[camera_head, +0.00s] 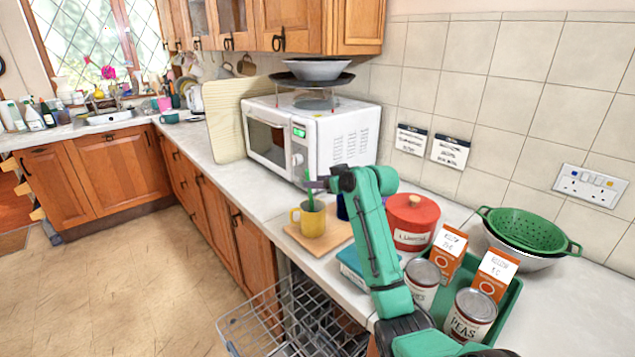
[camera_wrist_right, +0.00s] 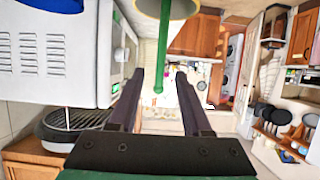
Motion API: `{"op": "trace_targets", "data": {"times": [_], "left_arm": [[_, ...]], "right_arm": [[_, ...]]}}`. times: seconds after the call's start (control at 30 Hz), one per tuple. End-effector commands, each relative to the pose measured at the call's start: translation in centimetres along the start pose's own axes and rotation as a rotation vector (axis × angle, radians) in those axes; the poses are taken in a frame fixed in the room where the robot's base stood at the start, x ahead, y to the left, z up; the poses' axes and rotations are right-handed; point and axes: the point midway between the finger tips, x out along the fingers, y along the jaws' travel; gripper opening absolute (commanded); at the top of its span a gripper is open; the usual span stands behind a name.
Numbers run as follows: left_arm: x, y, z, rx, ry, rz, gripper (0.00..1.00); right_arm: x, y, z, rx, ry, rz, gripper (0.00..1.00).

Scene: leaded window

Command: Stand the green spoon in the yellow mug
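The yellow mug (camera_head: 312,222) stands upright on a wooden board on the counter. The green spoon (camera_head: 310,192) stands in it, its shaft rising above the rim. The right wrist view shows the mug (camera_wrist_right: 165,8) at the top edge and the spoon's shaft (camera_wrist_right: 162,50) reaching from it towards my fingers. My right gripper (camera_head: 314,184) is at the spoon's upper end. In the right wrist view its fingers (camera_wrist_right: 160,76) are apart, with the spoon's end between them and a gap on each side. The spoon's lower part is hidden inside the mug. My left gripper is not in view.
The wooden board (camera_head: 328,242) lies before the white microwave (camera_head: 337,140). A dark blue object (camera_head: 342,208) is close right of the mug. A red canister (camera_head: 412,216), a green tray (camera_head: 509,303) with tins and cartons, and a green colander (camera_head: 527,228) stand right. An open dishwasher rack (camera_head: 262,318) is below.

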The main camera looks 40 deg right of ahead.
Motion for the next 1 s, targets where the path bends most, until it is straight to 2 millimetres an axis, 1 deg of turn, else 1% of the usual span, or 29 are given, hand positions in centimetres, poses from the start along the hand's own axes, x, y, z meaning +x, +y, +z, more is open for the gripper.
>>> {"op": "trace_targets", "data": {"times": [0.23, 0.33, 0.37, 0.47, 0.6, 0.7, 0.83, 0.9, 1.0], "left_arm": [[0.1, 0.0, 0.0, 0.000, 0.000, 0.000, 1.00], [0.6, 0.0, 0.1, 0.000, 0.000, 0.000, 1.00], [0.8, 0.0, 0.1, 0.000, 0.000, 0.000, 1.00], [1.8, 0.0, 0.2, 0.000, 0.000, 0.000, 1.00], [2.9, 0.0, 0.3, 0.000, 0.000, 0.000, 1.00], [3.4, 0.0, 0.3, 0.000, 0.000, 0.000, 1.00], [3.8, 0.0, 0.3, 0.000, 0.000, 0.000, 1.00], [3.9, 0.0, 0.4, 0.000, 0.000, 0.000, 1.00], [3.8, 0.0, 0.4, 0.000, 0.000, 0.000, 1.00]], "right_arm": [[-0.2, 0.0, 0.1, 0.000, 0.000, 0.000, 0.48], [-1.3, 0.1, 0.2, -0.003, 0.002, 0.002, 0.48], [-1.8, 0.1, 0.2, -0.003, 0.002, 0.003, 0.48], [-4.4, 0.1, 0.4, -0.004, 0.003, 0.004, 0.48], [-8.6, 0.1, 0.4, -0.005, 0.003, 0.004, 0.48], [-11.1, 0.0, 0.3, -0.003, 0.002, 0.003, 0.48], [-13.5, 0.1, 0.1, -0.001, 0.001, 0.002, 0.48], [-14.2, 0.0, 0.1, -0.001, 0.000, 0.001, 0.48], [-14.6, 0.0, 0.1, -0.001, -0.001, 0.000, 0.48]]}}
